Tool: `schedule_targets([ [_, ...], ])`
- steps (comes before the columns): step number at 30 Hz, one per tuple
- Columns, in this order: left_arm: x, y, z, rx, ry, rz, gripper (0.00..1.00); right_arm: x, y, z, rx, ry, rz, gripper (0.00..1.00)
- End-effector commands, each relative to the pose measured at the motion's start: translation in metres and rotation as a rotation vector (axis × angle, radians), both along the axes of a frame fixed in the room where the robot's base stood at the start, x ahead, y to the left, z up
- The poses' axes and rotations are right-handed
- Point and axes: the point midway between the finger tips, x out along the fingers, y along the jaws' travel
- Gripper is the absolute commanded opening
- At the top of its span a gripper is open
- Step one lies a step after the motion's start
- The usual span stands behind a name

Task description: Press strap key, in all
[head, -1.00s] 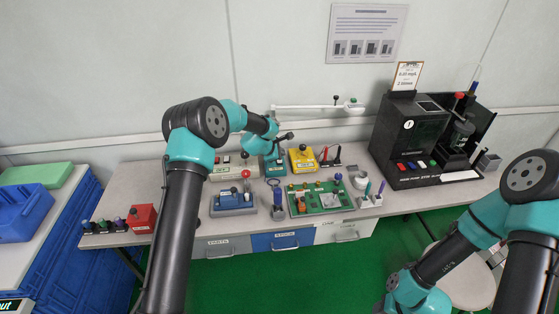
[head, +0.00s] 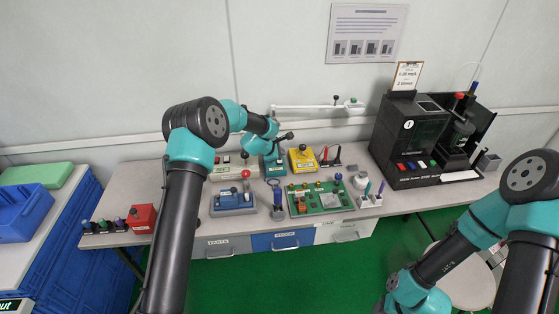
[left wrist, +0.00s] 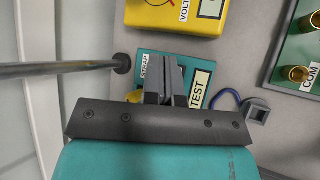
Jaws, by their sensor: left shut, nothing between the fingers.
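The teal tester (head: 274,167) stands on the bench between a white unit and a yellow meter. In the left wrist view its teal top (left wrist: 150,60) carries a STRAP label (left wrist: 144,72) and a TEST label (left wrist: 199,89). My left gripper (left wrist: 172,62) is shut and empty, its fingertips over the tester beside the STRAP label. The fingers hide the part below them, so I cannot tell whether they touch a key. A yellow round part (left wrist: 134,96) shows partly beside the fingers. My right arm is at the right of the head view; its fingers are not visible.
The yellow meter (head: 303,158) is close to the tester. The green board (head: 322,201) lies to the front right, a blue box (head: 234,203) to the front left. A rod with a dark round end (left wrist: 122,63) reaches close to my left fingers.

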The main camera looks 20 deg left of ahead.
Motion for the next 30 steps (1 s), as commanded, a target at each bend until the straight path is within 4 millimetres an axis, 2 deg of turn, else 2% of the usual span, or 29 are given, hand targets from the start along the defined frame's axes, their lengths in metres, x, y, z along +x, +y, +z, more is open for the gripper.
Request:
schedule_targets([
  [30, 0.0000, 0.0001, -0.0088, 0.000, 0.000, 0.000, 0.00, 0.0000, 0.0000, 0.0000, 0.000, 0.000, 0.000, 0.43],
])
